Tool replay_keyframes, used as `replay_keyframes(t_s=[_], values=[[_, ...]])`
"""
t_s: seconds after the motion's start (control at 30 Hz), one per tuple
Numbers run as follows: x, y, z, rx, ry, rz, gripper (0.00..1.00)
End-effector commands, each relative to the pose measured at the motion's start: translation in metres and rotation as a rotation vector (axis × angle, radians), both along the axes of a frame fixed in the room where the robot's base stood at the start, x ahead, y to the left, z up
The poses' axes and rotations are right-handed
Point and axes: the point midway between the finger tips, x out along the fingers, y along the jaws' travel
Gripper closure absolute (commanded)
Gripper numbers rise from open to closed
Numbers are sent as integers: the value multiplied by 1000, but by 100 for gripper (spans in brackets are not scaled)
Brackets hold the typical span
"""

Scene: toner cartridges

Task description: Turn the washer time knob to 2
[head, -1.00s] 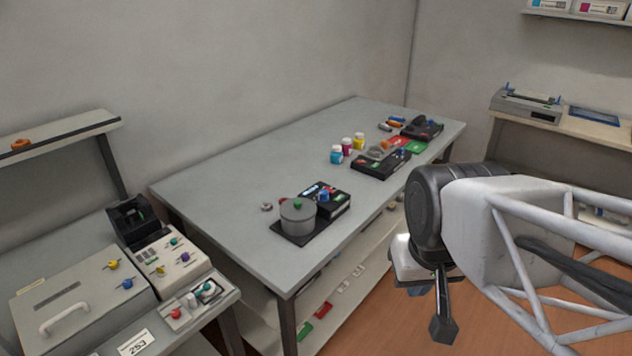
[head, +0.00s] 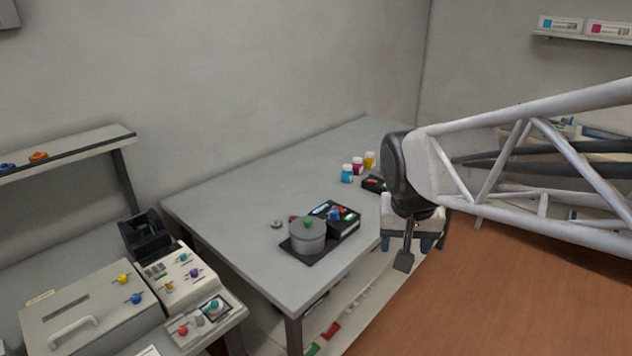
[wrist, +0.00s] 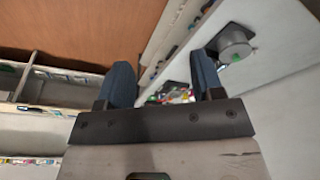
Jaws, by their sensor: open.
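A round grey drum (head: 307,236) with a green lid knob stands on a black base on the grey table. A black control box (head: 345,222) with a lit display and a blue knob (head: 335,214) is attached beside it. No label naming the washer is readable, and the knob's dial marks are too small to read. My gripper (head: 407,244) is open and empty, to the right of the box near the table's front edge. In the wrist view my gripper (wrist: 163,82) shows two spread blue fingers, with the drum (wrist: 233,42) beyond them at upper right.
Cyan, magenta and yellow bottles (head: 357,166) stand farther back, near another black device (head: 374,184) partly behind my arm. At left are a beige panel (head: 178,277) with several knobs and a lidded box (head: 90,310). The table's left part is clear.

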Motion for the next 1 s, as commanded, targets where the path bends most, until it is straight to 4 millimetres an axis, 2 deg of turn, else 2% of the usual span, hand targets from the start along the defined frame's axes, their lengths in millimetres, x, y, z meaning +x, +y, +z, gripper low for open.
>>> replay_keyframes(t_s=[0.03, 0.27, 0.57, 0.83, 1.0], values=[[16, 1, 0, -5, 1, -18, 39], [86, 8, -3, -19, -10, -114, 39], [176, 21, -22, -36, -35, -233, 39], [255, 38, -51, -46, -63, -335, 39], [302, 51, -76, -49, -82, -397, 39]])
